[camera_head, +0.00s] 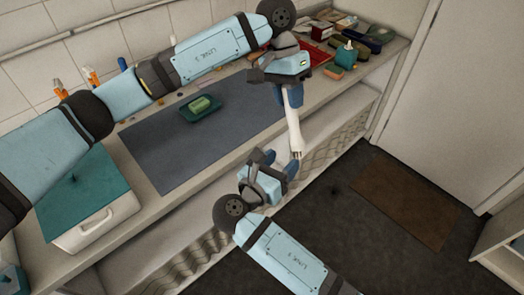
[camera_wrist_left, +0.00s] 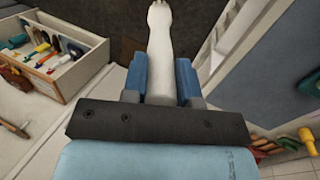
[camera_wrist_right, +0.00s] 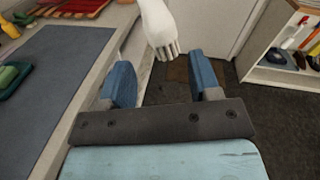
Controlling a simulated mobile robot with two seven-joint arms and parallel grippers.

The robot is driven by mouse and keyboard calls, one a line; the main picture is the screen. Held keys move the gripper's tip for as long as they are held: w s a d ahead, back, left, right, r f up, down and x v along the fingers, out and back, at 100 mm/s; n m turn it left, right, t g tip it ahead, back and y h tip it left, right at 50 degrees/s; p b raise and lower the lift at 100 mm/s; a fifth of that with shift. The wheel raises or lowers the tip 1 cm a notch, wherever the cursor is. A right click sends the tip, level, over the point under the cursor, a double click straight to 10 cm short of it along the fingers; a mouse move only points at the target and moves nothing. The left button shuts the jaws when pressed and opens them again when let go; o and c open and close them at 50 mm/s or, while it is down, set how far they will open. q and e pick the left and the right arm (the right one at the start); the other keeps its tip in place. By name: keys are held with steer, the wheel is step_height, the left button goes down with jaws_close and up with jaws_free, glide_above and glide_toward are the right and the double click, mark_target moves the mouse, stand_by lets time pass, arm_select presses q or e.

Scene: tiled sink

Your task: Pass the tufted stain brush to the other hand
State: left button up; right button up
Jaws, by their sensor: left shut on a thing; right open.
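The tufted stain brush (camera_head: 293,128) is long and white, with pale tufts at its lower end. My left gripper (camera_head: 287,96) is shut on its upper part and holds it pointing down, in front of the counter edge. The brush also shows between the blue fingers in the left wrist view (camera_wrist_left: 159,50). My right gripper (camera_head: 279,163) is open and empty, just below and left of the tufted end. In the right wrist view the brush (camera_wrist_right: 158,28) hangs beyond the open fingers, apart from them.
The counter holds a grey mat (camera_head: 160,155) with a green soap dish (camera_head: 201,108), and a white box with a teal lid (camera_head: 85,195). Bottles and a red rack (camera_head: 316,54) stand at the far end. A brown mat (camera_head: 405,198) lies on the dark floor.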

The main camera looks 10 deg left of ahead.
mark_target(290, 129)
arm_select(q)
steer(key=shift+d, duration=0.1)
arm_select(e)
steer(key=s+a+r+n+h, duration=0.1)
steer(key=s+a+r, duration=0.15)
steer(key=r, duration=0.25)
steer(key=x, duration=0.8)
steer(key=a+x, duration=0.1)
steer(key=x, duration=0.3)
steer(key=shift+w+r, duration=0.1)
steer(key=shift+w, duration=0.15)
steer(key=c, duration=1)
arm_select(q)
steer(key=o, duration=1)
